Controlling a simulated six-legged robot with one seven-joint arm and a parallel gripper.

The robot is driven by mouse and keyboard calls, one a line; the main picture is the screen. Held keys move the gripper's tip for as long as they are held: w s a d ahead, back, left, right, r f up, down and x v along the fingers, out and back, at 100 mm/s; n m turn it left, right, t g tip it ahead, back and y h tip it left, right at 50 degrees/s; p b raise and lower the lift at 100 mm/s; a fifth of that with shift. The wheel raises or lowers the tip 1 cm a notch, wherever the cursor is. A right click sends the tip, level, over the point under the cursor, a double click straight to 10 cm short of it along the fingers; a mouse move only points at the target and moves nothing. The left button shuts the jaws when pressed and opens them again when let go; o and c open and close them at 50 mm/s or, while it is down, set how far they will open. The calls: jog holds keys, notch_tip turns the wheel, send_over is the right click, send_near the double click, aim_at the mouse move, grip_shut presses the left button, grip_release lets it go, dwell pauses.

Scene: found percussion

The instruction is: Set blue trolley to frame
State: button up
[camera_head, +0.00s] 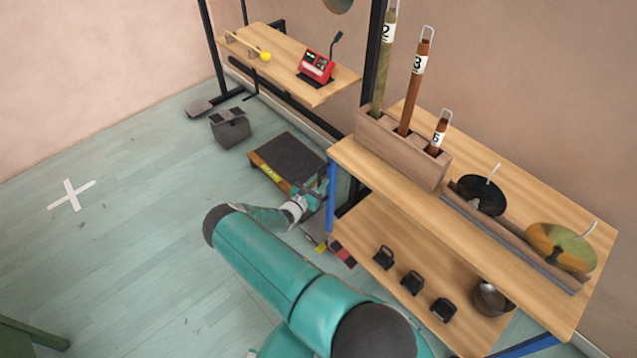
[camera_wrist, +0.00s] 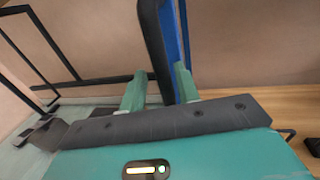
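The blue trolley has blue posts (camera_head: 331,188) and a wooden top shelf (camera_head: 345,152), with a lower shelf below. It stands at the right in the head view. The black metal frame (camera_head: 373,70) rises directly behind the trolley's left end. My gripper (camera_head: 314,190) is beside the trolley's near left blue post. In the wrist view, the fingers (camera_wrist: 158,90) stand apart, with a dark upright bar (camera_wrist: 153,45) passing between them. A blue post (camera_wrist: 173,45) rises just right of the bar. I cannot tell whether either finger touches the bar.
The trolley carries a wooden holder (camera_head: 400,152) with numbered tubes, two discs, black clips and a bowl (camera_head: 490,298). A low black-topped platform (camera_head: 287,158) lies left of my gripper. A grey box (camera_head: 230,128) stands on the floor. Floor at left is clear around a white cross (camera_head: 71,195).

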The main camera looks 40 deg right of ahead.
jog(key=v, duration=1.3)
jog(key=shift+a, duration=0.4)
jog(key=shift+s, duration=0.1)
jog(key=s+a+r+m+g+y, duration=0.25)
jog(key=r+m, duration=0.25)
jog(key=r, duration=0.5)
jog(key=s+a+r+m+g+y, duration=0.1)
jog(key=a+r+m+g+y, duration=0.25)
jog(key=r, duration=0.65)
jog(key=s+a+r+m+g+y, duration=0.1)
jog(key=s+a+r+m+y, duration=0.15)
jog(key=r+m, duration=0.6)
jog(key=s+a+r+m+t+y, duration=0.2)
jog(key=s+a+r+t+y, duration=0.1)
jog(key=s+r, duration=0.6)
jog(key=s+a+r+m+t+y, duration=0.2)
jog(key=s+a+r+t+y, duration=0.2)
jog(key=r, duration=1)
jog(key=s+a+y, duration=0.1)
jog(key=s+a, duration=0.2)
jog(key=s, duration=0.2)
jog(key=shift+s+a+r+y, duration=0.25)
jog(key=shift+a+r+y, duration=0.05)
jog(key=shift+r+y, duration=0.05)
jog(key=shift+d+m, duration=0.2)
jog(key=shift+m, duration=0.1)
